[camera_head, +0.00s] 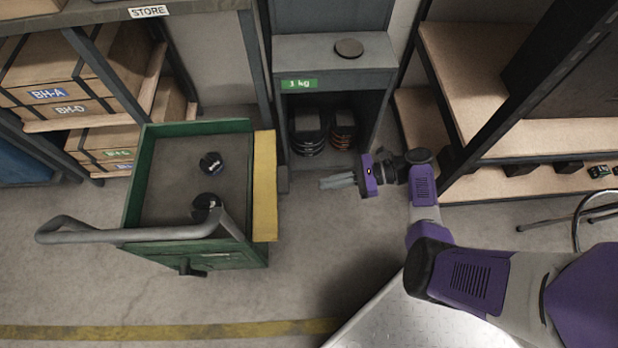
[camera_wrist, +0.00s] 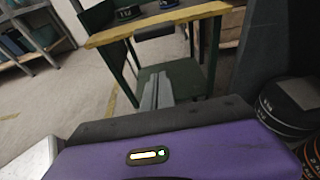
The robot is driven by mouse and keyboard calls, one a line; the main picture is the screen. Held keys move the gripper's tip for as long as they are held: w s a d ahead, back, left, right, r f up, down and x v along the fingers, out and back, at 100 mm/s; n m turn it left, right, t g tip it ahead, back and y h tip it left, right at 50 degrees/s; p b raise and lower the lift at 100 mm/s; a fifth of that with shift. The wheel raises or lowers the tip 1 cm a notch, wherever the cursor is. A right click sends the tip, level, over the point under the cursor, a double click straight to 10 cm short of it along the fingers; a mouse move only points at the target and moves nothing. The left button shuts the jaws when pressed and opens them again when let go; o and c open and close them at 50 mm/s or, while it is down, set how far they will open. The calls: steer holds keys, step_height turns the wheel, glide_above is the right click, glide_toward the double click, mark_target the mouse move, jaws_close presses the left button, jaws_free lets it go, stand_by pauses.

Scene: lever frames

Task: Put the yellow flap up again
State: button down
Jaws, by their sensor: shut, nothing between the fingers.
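The yellow flap (camera_head: 264,188) runs along the right side of the green cart (camera_head: 190,127). It lies folded outward, roughly level with the cart's top, not standing up as a wall. In the wrist view the flap (camera_wrist: 155,23) shows as a thin yellow board across the top, with a dark block under its middle. My gripper (camera_head: 323,183) is right of the flap, pointing left at it, with a clear gap between. Its fingers (camera_wrist: 157,90) are together and empty, and in the wrist view they appear below the flap's edge. Nothing hides the flap in the head view.
Two dark round weights (camera_head: 210,163) lie in the cart. Its grey push handle (camera_head: 120,234) is at the front left. A grey cabinet (camera_head: 335,50) with stacked weights stands behind my gripper. Wooden shelves (camera_head: 480,110) stand right. Floor between cart and gripper is clear.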

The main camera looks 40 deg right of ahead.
mark_target(271, 181)
steer(key=b+x, duration=0.2)
steer(key=x, duration=0.7)
steer(key=shift+a+r+p, duration=0.1)
steer(key=shift+r+p, duration=0.3)
steer(key=shift+r, duration=1.5)
